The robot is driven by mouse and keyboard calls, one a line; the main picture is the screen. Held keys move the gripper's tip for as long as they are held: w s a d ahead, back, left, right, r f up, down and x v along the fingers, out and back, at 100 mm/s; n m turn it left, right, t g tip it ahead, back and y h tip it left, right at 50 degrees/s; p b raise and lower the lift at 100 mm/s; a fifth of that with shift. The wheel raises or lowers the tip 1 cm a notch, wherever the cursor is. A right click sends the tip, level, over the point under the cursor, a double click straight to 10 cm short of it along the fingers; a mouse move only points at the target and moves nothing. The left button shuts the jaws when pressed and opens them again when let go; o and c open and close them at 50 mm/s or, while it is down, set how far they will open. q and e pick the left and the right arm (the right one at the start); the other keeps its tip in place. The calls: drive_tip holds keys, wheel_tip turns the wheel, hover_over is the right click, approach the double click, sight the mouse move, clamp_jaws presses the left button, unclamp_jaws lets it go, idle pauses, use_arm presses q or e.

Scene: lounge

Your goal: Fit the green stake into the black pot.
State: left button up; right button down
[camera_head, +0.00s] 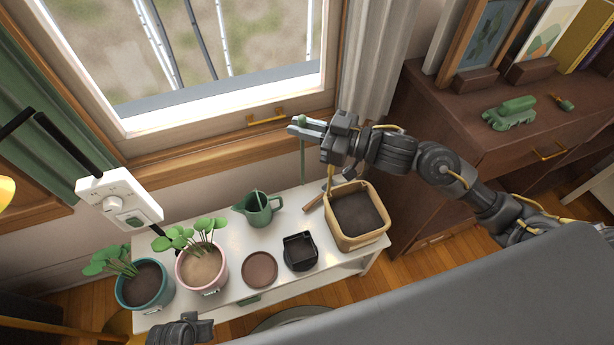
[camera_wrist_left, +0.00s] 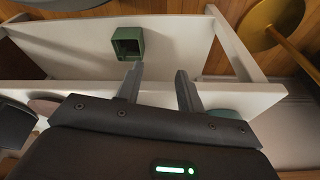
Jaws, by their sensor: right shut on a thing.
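The green stake (camera_head: 302,160) hangs roughly upright from my right gripper (camera_head: 307,126), which is shut on its upper part. Its lower end is in front of the window wall, above the back of the white table (camera_head: 235,245), apart from the pot. The black pot (camera_head: 300,252) stands on the table's front right part, and its inside looks dark. My left gripper (camera_wrist_left: 159,80) is open with nothing between its fingers in the left wrist view. In the head view its dark body (camera_head: 182,330) shows at the bottom, in front of the table.
A tan planter with soil (camera_head: 375,235) stands right of the pot, a brown saucer (camera_head: 260,270) left of it. A green watering can (camera_head: 258,210) is behind. Potted plants in pink (camera_head: 200,278) and teal (camera_head: 146,295) fill the left. A green box (camera_wrist_left: 127,44) is in the wrist view.

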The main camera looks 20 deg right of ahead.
use_arm(q)
drive_tip(key=shift+s+r, duration=0.25)
drive_tip(key=shift+r, duration=0.3)
use_arm(e)
drive_tip(key=s+a+f+n+g+y, duration=0.1)
drive_tip(key=s+f+n+g+y, duration=0.2)
drive_tip(key=s+f+n+g, duration=0.2)
drive_tip(key=s+g, duration=0.3)
drive_tip(key=shift+s+a+f+n, duration=0.3)
drive_tip(key=shift+a+n, duration=0.05)
drive_tip(key=shift+n, duration=0.05)
use_arm(q)
drive_tip(key=shift+w, duration=0.15)
use_arm(e)
drive_tip(key=shift+f, duration=0.1)
drive_tip(key=shift+f, duration=0.1)
